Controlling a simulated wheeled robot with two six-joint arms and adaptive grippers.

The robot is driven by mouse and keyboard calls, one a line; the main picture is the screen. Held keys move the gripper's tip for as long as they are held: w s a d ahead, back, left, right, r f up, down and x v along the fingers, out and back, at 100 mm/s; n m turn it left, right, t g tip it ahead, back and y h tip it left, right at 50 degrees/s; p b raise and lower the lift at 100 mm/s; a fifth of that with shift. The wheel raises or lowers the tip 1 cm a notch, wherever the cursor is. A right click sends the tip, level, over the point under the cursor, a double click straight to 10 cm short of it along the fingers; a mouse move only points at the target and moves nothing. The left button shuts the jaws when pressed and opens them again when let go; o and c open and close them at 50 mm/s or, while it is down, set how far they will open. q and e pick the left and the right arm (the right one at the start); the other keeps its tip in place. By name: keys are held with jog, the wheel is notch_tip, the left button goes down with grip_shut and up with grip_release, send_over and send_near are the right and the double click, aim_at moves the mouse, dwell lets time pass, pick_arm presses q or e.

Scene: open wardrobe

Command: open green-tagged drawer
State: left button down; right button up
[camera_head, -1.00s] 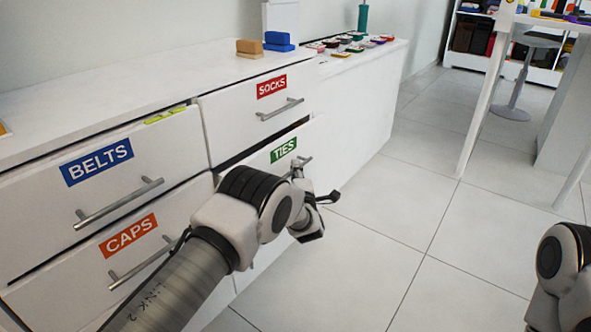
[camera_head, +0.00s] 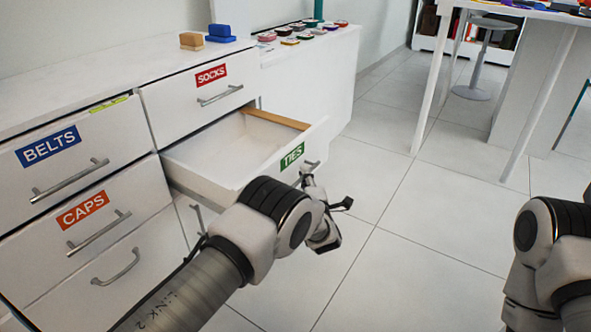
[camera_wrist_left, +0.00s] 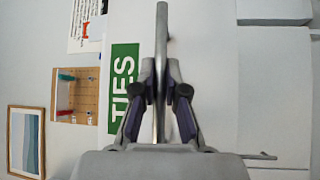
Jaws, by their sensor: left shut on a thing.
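The green-tagged TIES drawer (camera_head: 218,172) stands well out from the white dresser in the head view, and its inside shows. A brown wooden strip (camera_head: 277,119) lies along its far side; the rest of the visible inside looks bare. Its green tag (camera_head: 292,156) also shows in the left wrist view (camera_wrist_left: 123,88). My left gripper (camera_head: 322,202) is at the drawer front, shut on the metal handle (camera_wrist_left: 161,60), which runs between its fingers in the left wrist view. My arm hides part of the drawer front. My right arm shows at the right edge, its gripper out of view.
Closed drawers tagged SOCKS (camera_head: 212,75), BELTS (camera_head: 48,146) and CAPS (camera_head: 83,210) surround the open one. Blocks and small coloured items lie on the dresser top. Free tiled floor (camera_head: 400,230) lies to the right; a white table (camera_head: 437,85) stands beyond.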

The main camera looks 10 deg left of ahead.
pick_arm(q)
jog(key=shift+s+d+f, duration=0.1)
jog(key=shift+d, duration=0.1)
jog(key=c, duration=1.2)
grip_release()
